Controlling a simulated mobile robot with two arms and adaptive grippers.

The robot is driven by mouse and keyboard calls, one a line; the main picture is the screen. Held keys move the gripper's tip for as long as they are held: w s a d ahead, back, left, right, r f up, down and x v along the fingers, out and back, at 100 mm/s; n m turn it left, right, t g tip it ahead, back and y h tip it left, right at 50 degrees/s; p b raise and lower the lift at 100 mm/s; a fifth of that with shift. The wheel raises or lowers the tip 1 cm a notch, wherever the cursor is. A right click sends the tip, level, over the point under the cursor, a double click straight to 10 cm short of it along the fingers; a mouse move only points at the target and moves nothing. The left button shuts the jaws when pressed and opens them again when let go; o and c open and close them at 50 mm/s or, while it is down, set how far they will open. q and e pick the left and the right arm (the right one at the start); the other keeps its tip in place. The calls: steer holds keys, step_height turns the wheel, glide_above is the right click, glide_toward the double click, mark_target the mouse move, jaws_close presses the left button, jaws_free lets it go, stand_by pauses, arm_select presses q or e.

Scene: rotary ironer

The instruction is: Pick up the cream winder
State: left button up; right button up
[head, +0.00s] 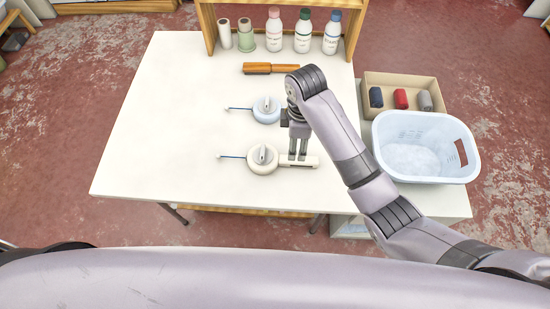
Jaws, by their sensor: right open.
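My left gripper does not show.
A wooden-handled brush (270,68) lies farther back, before a wooden shelf (208,28) with several bottles and rolls. At right are a cardboard box (434,92) with rolled cloths and a pale blue basket (425,147). The left half of the table (165,120) is clear.

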mark_target(283, 160)
step_height(283, 160, down, 10)
steer(key=shift+w+r, duration=0.15)
steer(key=shift+r, duration=0.1)
stand_by(0.3)
jaws_close()
stand_by(0.5)
